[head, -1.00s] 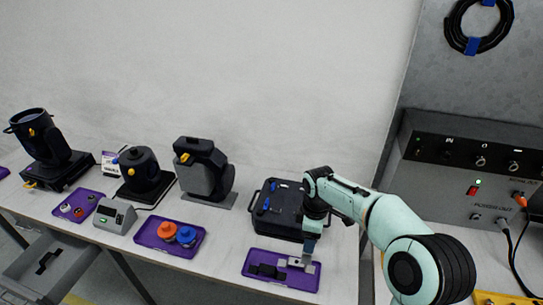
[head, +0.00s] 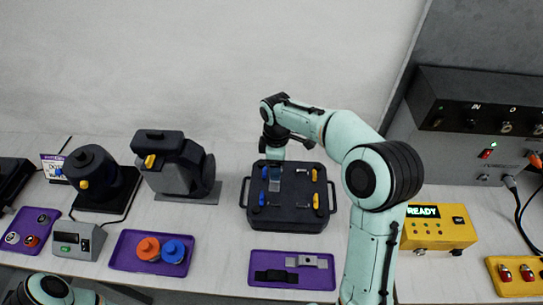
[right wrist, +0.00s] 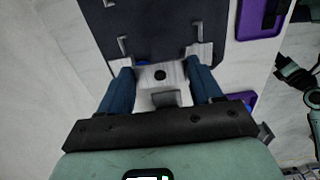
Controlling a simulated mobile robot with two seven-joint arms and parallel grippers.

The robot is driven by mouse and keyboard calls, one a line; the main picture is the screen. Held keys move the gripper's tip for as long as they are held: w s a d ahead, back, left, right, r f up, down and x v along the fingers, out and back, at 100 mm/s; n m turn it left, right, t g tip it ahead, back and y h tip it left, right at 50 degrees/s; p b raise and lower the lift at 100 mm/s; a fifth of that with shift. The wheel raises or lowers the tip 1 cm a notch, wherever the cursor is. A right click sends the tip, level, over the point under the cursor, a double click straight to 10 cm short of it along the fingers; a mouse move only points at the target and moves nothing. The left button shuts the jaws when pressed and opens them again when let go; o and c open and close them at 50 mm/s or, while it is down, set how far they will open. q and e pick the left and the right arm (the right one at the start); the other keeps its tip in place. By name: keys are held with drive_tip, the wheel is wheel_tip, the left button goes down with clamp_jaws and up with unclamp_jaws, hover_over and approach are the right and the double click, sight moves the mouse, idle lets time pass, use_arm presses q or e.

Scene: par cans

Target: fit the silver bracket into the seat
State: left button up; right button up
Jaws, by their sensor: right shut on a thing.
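My right gripper (head: 274,178) is over the black case (head: 290,216). In the right wrist view my right gripper (right wrist: 162,88) has its two blue fingers shut on a silver bracket (right wrist: 146,73), a pale plate with a dark round hole and a raised tab. The bracket lies level between the fingers, at the case's edge in that view. I cannot tell whether it touches the case. The seat cannot be clearly picked out; the arm and bracket cover part of the lid. My left gripper is out of view; only part of that arm shows at the lower left.
A purple tray (head: 262,255) in front of the case holds another silvery piece (head: 306,261) and a black piece (head: 276,276). Blue and yellow latches stand up on the case. A yellow box reading READY (head: 438,232) is right of my arm. Lamp heads stand to the left.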

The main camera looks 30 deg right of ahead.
drive_tip(key=shift+s+f+b, duration=0.15)
drive_tip(key=shift+f+b, duration=0.2)
drive_tip(key=shift+f, duration=0.5)
drive_tip(key=shift+f+b, duration=1.1)
drive_tip(key=shift+f, duration=1.1)
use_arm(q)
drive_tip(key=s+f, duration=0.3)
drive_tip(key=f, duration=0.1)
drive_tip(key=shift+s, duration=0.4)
use_arm(e)
drive_tip(key=shift+f, duration=0.1)
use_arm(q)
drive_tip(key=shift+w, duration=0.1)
use_arm(e)
drive_tip(key=shift+w, duration=0.2)
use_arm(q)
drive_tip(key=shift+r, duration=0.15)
use_arm(e)
drive_tip(key=shift+s, duration=0.1)
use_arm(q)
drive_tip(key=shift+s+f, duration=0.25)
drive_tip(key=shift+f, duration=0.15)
use_arm(e)
drive_tip(key=shift+f, duration=0.8)
drive_tip(key=o, duration=1.2)
